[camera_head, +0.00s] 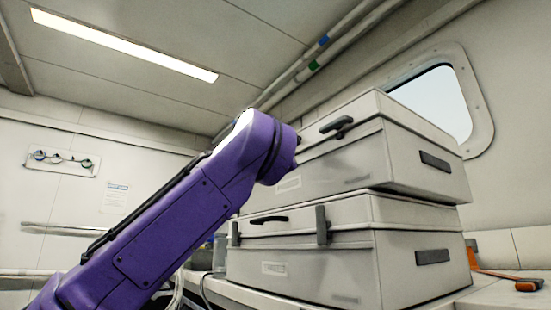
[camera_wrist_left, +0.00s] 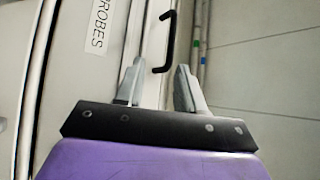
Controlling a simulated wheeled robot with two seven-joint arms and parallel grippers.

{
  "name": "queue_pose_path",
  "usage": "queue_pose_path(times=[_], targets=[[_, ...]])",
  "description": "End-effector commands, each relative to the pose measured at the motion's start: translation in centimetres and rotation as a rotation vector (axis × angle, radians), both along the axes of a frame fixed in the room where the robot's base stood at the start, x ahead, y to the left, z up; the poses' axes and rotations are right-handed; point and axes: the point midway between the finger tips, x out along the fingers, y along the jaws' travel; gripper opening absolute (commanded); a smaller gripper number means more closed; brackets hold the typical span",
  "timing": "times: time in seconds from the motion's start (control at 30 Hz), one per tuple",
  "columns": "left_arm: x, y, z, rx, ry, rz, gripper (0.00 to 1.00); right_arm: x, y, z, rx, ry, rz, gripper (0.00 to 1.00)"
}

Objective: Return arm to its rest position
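My left arm (camera_head: 165,220) is purple and rises from the lower left of the head view. Its upper end is in front of the left side of two stacked grey cases, and the gripper itself is hidden there. In the left wrist view my left gripper (camera_wrist_left: 160,65) shows two grey fingers spread apart with nothing between them. A pale surface with a black handle (camera_wrist_left: 168,42) lies beyond the fingertips; I cannot tell whether they touch it. My right gripper is in neither view.
The upper case (camera_head: 400,165) sits on the lower case (camera_head: 350,265) on a pale counter. An orange-ended tool (camera_head: 528,285) lies right of them. A bottle (camera_head: 220,252) and cables are behind my arm. A "PROBES" label (camera_wrist_left: 98,28) is left of the handle. Pipes (camera_head: 300,75) run along the ceiling.

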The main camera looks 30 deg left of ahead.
Motion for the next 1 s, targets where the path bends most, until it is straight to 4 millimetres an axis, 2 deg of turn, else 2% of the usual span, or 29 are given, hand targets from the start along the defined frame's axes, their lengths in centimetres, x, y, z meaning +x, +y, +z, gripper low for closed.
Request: queue_pose_path(times=[0.1,0.2,0.77,0.87,1.0], targets=[[-1.7,-0.6,-0.8,0.0,-0.003,0.002,0.38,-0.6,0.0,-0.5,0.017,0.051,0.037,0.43],[-2.3,-0.8,-1.0,-0.001,-0.002,0.002,0.38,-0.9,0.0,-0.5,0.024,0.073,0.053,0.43],[-2.5,-0.9,-0.8,-0.002,-0.004,0.001,0.38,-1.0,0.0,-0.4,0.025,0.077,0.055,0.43],[-2.5,-0.9,0.5,-0.002,-0.004,0.001,0.38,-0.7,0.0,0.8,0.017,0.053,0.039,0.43],[-2.5,-0.9,3.7,-0.002,-0.004,0.001,0.38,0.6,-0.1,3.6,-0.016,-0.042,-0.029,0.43]])
